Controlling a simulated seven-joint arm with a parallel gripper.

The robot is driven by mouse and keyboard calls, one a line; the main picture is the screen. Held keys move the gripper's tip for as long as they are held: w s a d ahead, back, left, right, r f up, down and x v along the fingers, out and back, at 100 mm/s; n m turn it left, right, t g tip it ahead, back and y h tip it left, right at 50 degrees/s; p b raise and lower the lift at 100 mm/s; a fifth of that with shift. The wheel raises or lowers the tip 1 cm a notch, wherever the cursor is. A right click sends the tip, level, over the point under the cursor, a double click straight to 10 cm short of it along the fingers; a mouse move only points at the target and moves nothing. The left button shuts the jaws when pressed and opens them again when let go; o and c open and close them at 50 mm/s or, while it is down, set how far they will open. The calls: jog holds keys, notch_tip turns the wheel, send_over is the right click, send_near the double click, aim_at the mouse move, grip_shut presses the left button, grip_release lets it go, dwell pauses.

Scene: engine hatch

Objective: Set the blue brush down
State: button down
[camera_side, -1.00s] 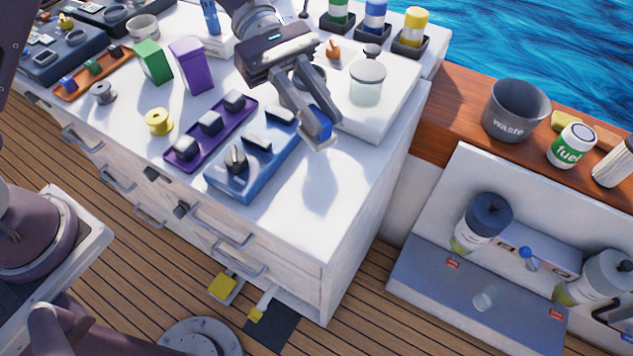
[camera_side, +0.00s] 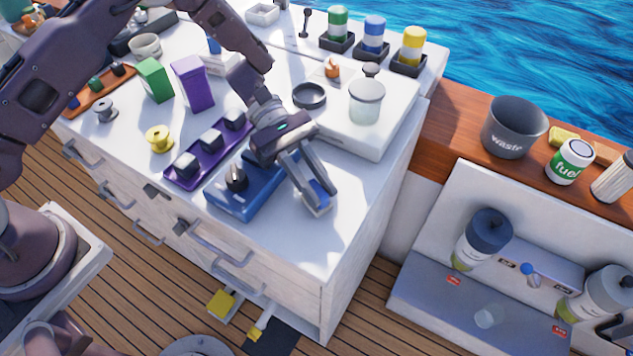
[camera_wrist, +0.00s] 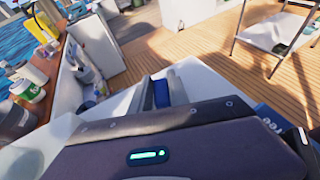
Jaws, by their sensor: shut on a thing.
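The blue brush (camera_side: 319,191) is between the fingers of my gripper (camera_side: 314,203), which is shut on it. In the side view it is low over the white counter top (camera_side: 290,237), right of the blue tray (camera_side: 222,205). I cannot tell whether the brush touches the counter. In the wrist view the blue of the brush (camera_wrist: 161,93) shows between the fingers of my gripper (camera_wrist: 162,85). The fingers hide part of the brush.
A purple tray (camera_side: 175,177) of several blocks lies left of the blue tray. A white slab with a glass jar (camera_side: 366,103) and a black ring (camera_side: 309,96) stands behind. The counter's front right corner is clear. A grey waste bin (camera_side: 513,128) stands on the wooden ledge.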

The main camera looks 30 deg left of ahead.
jog(key=c, duration=1.3)
grip_release()
jog(key=shift+f, duration=0.1)
jog(key=shift+o, duration=0.2)
